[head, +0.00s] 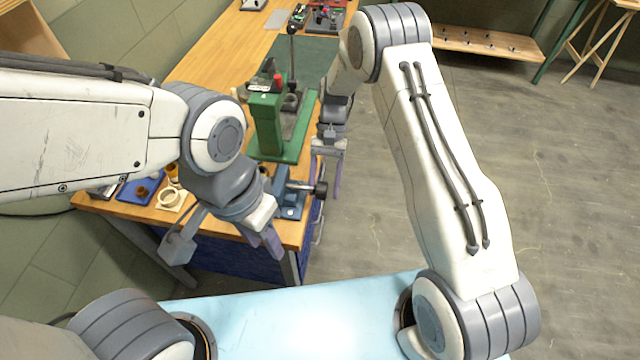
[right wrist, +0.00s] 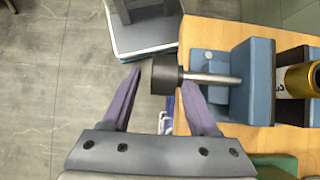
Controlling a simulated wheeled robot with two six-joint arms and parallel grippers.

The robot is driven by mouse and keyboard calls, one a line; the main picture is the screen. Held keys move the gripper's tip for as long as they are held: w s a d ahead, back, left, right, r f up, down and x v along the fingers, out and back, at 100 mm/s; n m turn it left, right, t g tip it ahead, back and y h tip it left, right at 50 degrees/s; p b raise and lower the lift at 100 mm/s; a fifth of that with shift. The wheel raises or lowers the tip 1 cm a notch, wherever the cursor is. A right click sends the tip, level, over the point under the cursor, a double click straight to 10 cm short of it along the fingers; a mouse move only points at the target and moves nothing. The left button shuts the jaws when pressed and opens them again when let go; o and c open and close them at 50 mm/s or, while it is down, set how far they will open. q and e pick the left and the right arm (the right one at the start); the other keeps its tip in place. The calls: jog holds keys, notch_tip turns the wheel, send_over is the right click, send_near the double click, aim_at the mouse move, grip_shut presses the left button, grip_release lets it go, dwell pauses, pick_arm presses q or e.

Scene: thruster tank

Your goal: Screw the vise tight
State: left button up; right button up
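The blue vise (head: 291,198) sits at the near right corner of the wooden bench; it also shows in the right wrist view (right wrist: 262,82). Its steel screw (right wrist: 212,78) ends in a black knob (right wrist: 166,74) that sticks out past the bench edge; the knob also shows in the head view (head: 321,189). A brass-coloured cylinder (right wrist: 300,80) is at the vise jaws. My right gripper (right wrist: 160,78) is open, with the knob appearing between its fingertips; contact cannot be told. My left gripper (head: 225,247) is open and empty, left of the vise and in front of the bench.
A green press (head: 266,125) stands on the bench (head: 212,60) just behind the vise. A blue tray (head: 138,190) and a beige ring (head: 169,198) lie at the left. Open floor (head: 540,190) lies right of the bench.

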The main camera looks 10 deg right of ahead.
jog(key=shift+d, duration=0.1)
jog(key=shift+a, duration=0.2)
jog(key=shift+w+r, duration=0.1)
jog(key=shift+w+d+r, duration=0.1)
jog(key=shift+w+r, duration=0.15)
jog(key=shift+w, duration=0.05)
jog(key=b+v, duration=0.2)
jog(key=v, duration=0.7)
jog(key=shift+r+b, duration=0.3)
jog(key=shift+b, duration=0.05)
